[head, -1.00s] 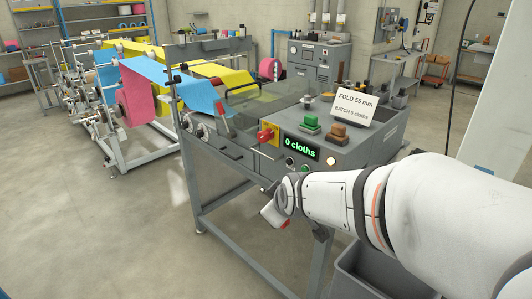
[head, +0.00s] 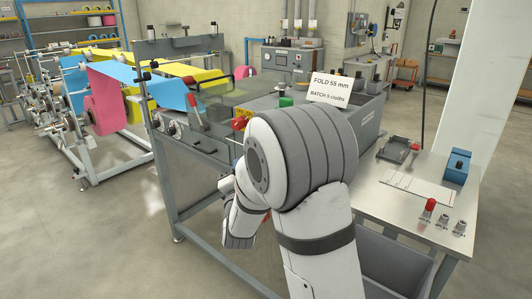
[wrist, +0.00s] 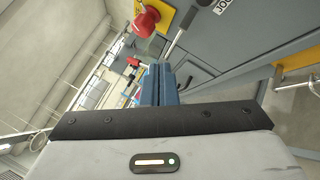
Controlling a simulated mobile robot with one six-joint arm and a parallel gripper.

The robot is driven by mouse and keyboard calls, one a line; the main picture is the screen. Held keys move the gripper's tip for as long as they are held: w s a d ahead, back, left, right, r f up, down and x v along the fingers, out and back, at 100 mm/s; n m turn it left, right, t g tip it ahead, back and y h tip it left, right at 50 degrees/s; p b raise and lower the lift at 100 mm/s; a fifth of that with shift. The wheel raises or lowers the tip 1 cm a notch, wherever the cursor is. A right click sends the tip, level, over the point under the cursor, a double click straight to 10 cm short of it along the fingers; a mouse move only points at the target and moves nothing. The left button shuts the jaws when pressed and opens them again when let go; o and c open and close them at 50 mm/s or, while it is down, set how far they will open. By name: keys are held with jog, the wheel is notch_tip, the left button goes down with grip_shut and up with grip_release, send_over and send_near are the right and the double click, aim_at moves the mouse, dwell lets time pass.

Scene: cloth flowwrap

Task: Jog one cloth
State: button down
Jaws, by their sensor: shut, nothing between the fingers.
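My gripper (wrist: 161,80) shows in the wrist view with its two blue fingers together and nothing between them. It points toward the front of the grey machine (wrist: 225,45). A white label (wrist: 224,4) reading "JO…", cut by the picture's top edge, is on the panel ahead and right of the fingertips. In the head view my arm covers most of the control panel, including the cloth counter. A green button (head: 286,101) shows just above my arm.
A red knob (wrist: 145,20) on a yellow plate (wrist: 172,14) juts out near the fingers, with a metal rod (wrist: 181,30) beside it. A sign (head: 330,89) reads "FOLD 55 mm, BATCH 5 cloths". A steel side table (head: 400,205) stands right. Floor at left is clear.

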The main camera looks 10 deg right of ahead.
jog(key=shift+d, duration=0.1)
jog(key=w+d, duration=0.5)
jog(key=d, duration=0.2)
jog(key=shift+p, duration=0.3)
jog(key=shift+w, duration=0.15)
dwell(1.9)
jog(key=shift+w+d+b, duration=0.1)
jog(key=shift+d+b, duration=0.25)
jog(key=shift+b, duration=0.15)
